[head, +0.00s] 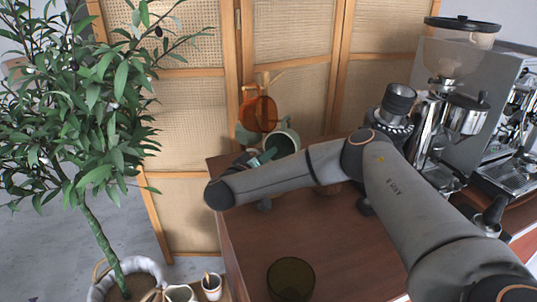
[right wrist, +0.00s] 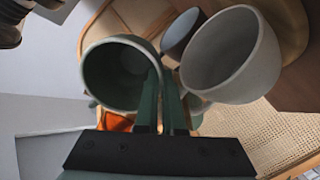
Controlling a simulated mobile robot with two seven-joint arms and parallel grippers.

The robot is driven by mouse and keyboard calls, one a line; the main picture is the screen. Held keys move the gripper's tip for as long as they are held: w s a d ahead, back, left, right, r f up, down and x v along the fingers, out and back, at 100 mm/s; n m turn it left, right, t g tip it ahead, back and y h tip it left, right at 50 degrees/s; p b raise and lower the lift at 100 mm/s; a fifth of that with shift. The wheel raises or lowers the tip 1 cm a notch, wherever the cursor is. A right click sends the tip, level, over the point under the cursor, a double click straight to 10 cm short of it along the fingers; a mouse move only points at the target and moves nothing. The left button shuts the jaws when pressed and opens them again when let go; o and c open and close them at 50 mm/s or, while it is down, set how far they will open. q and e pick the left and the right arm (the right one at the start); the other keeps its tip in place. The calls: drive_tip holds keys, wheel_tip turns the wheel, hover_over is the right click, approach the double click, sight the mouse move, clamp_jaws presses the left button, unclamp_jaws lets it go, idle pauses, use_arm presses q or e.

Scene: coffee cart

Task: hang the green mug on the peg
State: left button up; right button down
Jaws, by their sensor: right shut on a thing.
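The green mug (right wrist: 98,78) is in my right gripper (right wrist: 163,85), whose teal fingers close on its wall, one inside the mouth. In the head view the held mug (head: 286,141) is pale green and tilted, its mouth facing the camera, and my right gripper (head: 266,156) meets its left side. An orange mug (head: 265,112) hangs just above and behind it, near a wooden peg (head: 250,87). A white mug (right wrist: 228,55) is close beside the green one in the wrist view. I cannot tell which peg is free. My left gripper is out of view.
A dark olive glass (head: 290,279) stands at the cart's front. A grinder (head: 463,55) and an espresso machine (head: 510,110) stand at the right. A potted tree (head: 95,100) is at the left. A woven screen (head: 290,35) stands behind the cart.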

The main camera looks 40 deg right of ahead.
drive_tip(key=c, duration=1)
unclamp_jaws()
drive_tip(key=shift+o, duration=0.2)
drive_tip(key=shift+a, duration=0.15)
drive_tip(key=p+v, duration=0.1)
drive_tip(key=v, duration=1.1)
drive_tip(key=shift+s+p, duration=0.2)
drive_tip(key=shift+p, duration=0.15)
drive_tip(key=shift+a, duration=0.15)
